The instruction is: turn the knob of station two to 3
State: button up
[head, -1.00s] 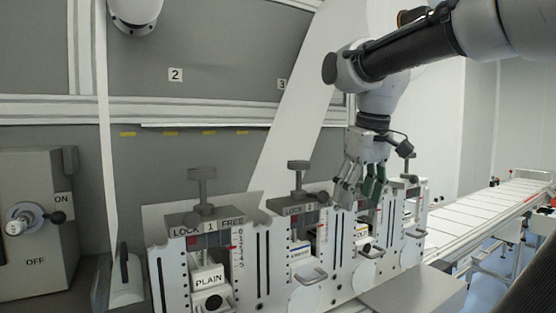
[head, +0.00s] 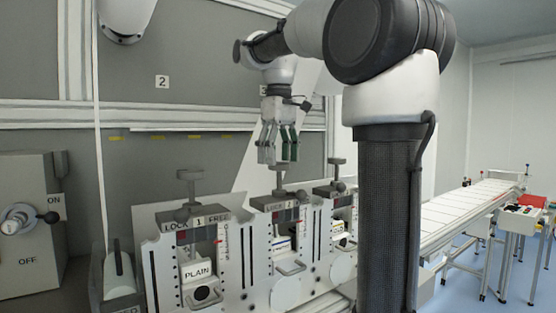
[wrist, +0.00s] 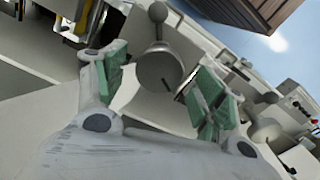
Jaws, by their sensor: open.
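Station two (head: 283,204) is the middle light-grey unit, marked LOCK 2. Its grey knob (head: 281,172) stands on top, partly hidden behind my gripper's fingertips. My gripper (head: 279,158) is open and empty just above this knob, with green pads on its fingers. In the wrist view a round grey knob top (wrist: 158,70) lies between the spread fingers of my gripper (wrist: 165,90), with a gap on both sides. A dark ball-ended lever (wrist: 157,14) stands beyond it. Station two's scale and pointer are too small to read.
Station one (head: 197,222), with a PLAIN label, and its knob (head: 190,176) stand to the left. Station three's knob (head: 337,163) stands close on the right. An ON/OFF switch box (head: 40,190) is at far left. A white conveyor (head: 470,212) runs off to the right.

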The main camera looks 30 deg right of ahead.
jog(key=shift+f, duration=0.55)
jog(key=c, duration=1)
jog(key=shift+m, duration=0.5)
jog(key=m, duration=0.4)
jog(key=shift+m, duration=0.4)
jog(key=m, duration=0.6)
